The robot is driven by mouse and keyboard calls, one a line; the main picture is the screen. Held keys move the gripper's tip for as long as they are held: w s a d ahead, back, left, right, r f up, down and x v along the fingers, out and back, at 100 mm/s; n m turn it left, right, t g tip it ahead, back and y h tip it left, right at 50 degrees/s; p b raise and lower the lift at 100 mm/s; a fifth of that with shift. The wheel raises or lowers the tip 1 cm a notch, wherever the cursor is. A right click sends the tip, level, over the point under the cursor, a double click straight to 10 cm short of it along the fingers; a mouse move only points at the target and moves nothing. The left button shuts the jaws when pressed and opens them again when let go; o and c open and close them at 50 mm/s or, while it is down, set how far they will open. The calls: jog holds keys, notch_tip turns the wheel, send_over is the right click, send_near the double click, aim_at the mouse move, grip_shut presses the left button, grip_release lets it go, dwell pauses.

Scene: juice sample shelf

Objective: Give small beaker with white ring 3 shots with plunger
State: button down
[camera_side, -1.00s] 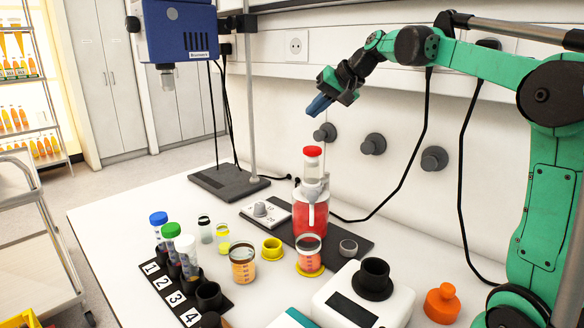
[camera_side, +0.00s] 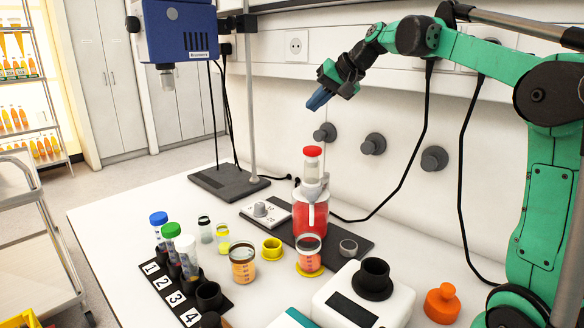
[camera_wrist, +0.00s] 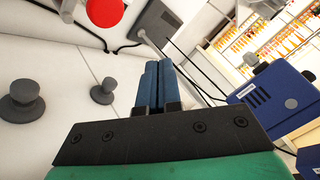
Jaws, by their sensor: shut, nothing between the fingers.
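The plunger is the red-capped pump top (camera_side: 313,152) on a bottle of red juice (camera_side: 311,214). Its round red cap also shows at the top of the wrist view (camera_wrist: 104,10). A beaker with a pale rim (camera_side: 309,255), holding some orange-red liquid, stands in a yellow ring holder (camera_side: 310,271) in front of the bottle. I take it as the white-ringed one, though the ring is small to make out. My gripper (camera_side: 317,99) hangs in the air above the plunger, apart from it. Its blue fingers (camera_wrist: 153,85) are shut and empty.
Another beaker with a dark rim (camera_side: 243,264) and an empty yellow holder (camera_side: 272,248) stand to the left. A tube rack (camera_side: 186,297), a white device with a black cup (camera_side: 366,300) and an orange flask (camera_side: 442,303) surround them. Wall knobs (camera_side: 373,144) are behind.

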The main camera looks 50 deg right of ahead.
aim_at(310, 148)
jog(key=shift+f, duration=3.15)
jog(key=shift+f, duration=0.4)
jog(key=shift+f, duration=0.9)
jog(key=shift+r, duration=0.1)
dwell(0.5)
jog(key=shift+r, duration=1.25)
jog(key=shift+r, duration=2.5)
